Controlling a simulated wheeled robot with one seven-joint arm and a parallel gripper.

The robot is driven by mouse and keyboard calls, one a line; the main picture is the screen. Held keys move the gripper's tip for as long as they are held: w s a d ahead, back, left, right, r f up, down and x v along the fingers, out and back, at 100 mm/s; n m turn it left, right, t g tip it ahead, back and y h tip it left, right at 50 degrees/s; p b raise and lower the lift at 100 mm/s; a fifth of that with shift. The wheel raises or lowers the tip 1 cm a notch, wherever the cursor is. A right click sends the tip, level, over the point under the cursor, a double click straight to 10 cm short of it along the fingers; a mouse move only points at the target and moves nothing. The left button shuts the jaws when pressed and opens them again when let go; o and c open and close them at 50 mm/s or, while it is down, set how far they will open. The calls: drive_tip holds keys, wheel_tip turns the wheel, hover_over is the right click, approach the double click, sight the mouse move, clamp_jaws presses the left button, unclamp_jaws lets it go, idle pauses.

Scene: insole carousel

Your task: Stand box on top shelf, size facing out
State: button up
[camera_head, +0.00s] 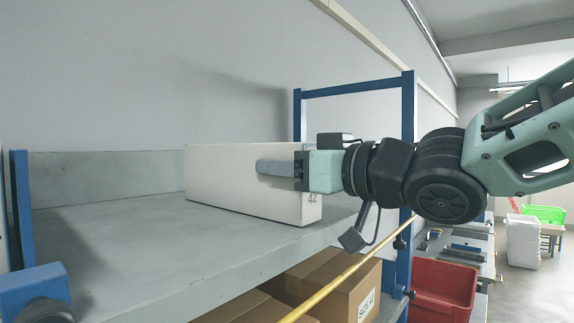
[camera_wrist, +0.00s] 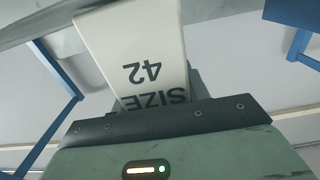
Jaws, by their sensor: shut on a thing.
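A white box (camera_head: 235,182) is on the grey top shelf (camera_head: 130,235), near its right end. It appears to rest on the shelf with its long side facing the head camera. My gripper (camera_head: 278,168) comes from the right and is shut on the box, one finger lying along its near side. The far finger is hidden behind the box. The box's right end shows "42" in the head view. In the wrist view the box (camera_wrist: 135,50) shows "SIZE 42" upside down, partly covered by the gripper body.
Blue posts (camera_head: 407,140) frame the shelf's right end. Brown cartons (camera_head: 335,280) stand on a lower level behind a yellow rail (camera_head: 335,277). A red bin (camera_head: 443,288) is at the lower right. The shelf left of the box is clear.

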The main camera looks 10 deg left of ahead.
drive_tip(key=shift+f, duration=0.15)
drive_tip(key=o, duration=1.1)
drive_tip(key=shift+c, duration=0.2)
drive_tip(key=shift+r, duration=0.25)
drive_tip(key=b+v, duration=0.3)
drive_tip(key=v, duration=0.9)
drive_tip(key=shift+f, duration=0.15)
